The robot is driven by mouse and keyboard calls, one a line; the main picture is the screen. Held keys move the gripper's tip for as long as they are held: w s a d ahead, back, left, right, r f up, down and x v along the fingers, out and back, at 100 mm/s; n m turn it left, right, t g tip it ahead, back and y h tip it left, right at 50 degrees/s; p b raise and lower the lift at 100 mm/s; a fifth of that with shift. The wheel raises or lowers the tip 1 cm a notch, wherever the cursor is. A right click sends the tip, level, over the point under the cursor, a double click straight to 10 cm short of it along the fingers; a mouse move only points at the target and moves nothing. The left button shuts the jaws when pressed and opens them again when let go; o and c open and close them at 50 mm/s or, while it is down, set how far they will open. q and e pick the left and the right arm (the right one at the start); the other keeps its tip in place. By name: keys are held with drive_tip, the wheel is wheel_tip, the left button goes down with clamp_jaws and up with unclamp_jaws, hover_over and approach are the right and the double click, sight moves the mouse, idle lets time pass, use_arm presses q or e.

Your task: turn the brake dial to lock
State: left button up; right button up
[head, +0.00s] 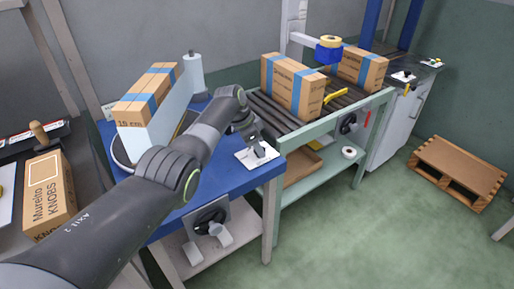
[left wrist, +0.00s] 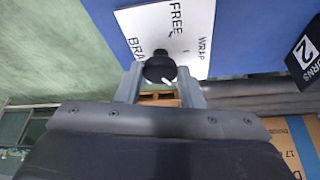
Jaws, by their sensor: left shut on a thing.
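The brake dial (left wrist: 160,68) is a round black knob with a white pointer mark, on a white plate (left wrist: 190,50) lettered FREE, WRAP and a partly covered word starting BRA. In the left wrist view the mark points down, away from FREE. No lock label can be read. My left gripper (left wrist: 158,88) is shut on the dial, one finger on each side. In the head view the left gripper (head: 260,148) comes down over the white plate (head: 252,158) at the blue table's right corner, and the dial cannot be made out there. My right gripper is not in view.
A roller conveyor (head: 277,112) with boxes (head: 293,85) and a tape dispenser (head: 328,50) stands to the right. A black knob (head: 210,220) sits below the table front. Floor at right is clear before a pallet (head: 458,170).

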use_arm(q)
drive_tip(key=o, duration=1)
drive_tip(key=shift+c, duration=0.2)
drive_tip(key=shift+r, duration=0.1)
